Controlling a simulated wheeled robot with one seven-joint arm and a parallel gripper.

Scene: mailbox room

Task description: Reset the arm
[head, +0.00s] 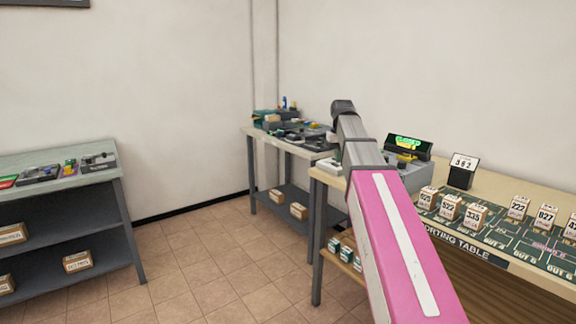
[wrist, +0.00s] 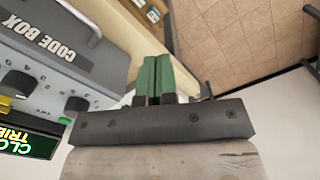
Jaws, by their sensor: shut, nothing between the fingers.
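My arm, pink with a grey wrist section, reaches out over the sorting table (head: 500,187) in the head view. In that view the fingers of my gripper are hidden behind the arm. In the wrist view my gripper (wrist: 157,60) shows its two green fingers side by side, shut and empty. The fingers are over the table's edge, beside the grey code box (wrist: 65,45). The code box also shows in the head view (head: 415,173), just right of my arm.
Numbered boxes (head: 513,208) stand in a row on the sorting table, with a "382" display (head: 462,171) behind them. A lit green sign (head: 408,143) stands by the code box. A cluttered side table (head: 287,147) and a left shelf unit (head: 75,187) flank open tiled floor (head: 200,262).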

